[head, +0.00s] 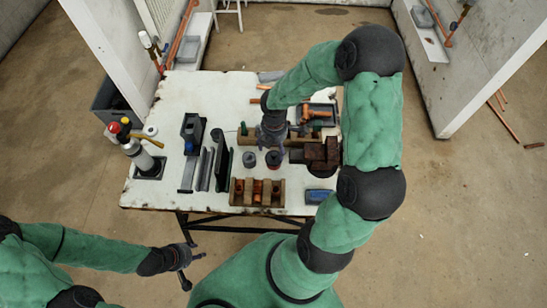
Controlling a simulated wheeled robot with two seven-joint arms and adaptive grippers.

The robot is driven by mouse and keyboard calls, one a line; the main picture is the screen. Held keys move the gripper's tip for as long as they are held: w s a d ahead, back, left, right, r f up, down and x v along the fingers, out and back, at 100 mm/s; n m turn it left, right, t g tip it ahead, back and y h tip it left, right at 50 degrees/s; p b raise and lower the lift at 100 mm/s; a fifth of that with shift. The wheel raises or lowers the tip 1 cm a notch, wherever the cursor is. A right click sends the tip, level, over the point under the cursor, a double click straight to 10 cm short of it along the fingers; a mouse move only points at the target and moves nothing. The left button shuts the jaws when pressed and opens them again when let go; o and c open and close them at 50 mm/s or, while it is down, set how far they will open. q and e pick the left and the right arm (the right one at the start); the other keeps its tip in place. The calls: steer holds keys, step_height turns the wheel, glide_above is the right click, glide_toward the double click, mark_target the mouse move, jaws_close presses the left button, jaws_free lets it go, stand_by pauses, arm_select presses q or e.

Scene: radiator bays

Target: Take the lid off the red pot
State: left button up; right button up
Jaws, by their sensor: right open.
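A small round pot (273,160) with a dark top and a reddish side stands on the white table; it looks like the red pot. Its lid is too small to tell apart clearly. A grey round pot (249,159) stands just left of it. My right gripper (272,145) is open, pointing down just behind and above the two pots, with nothing seen between its fingers. My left gripper (187,267) is low in front of the table, off its front-left edge, with its fingers apart and empty.
A wooden rack with copper pieces (258,192) is in front of the pots. Dark brown blocks (322,153) stand to the right. Grey and dark bars (205,169) lie to the left. A gas torch bottle (138,153) stands at the left edge. A blue item (320,197) lies front right.

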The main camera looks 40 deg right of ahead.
mark_target(274, 154)
steer(key=shift+f+b, duration=0.95)
steer(key=shift+f, duration=2.25)
steer(key=shift+r, duration=0.1)
steer(key=shift+c, duration=0.3)
steer(key=c, duration=0.5)
steer(key=shift+c, duration=0.2)
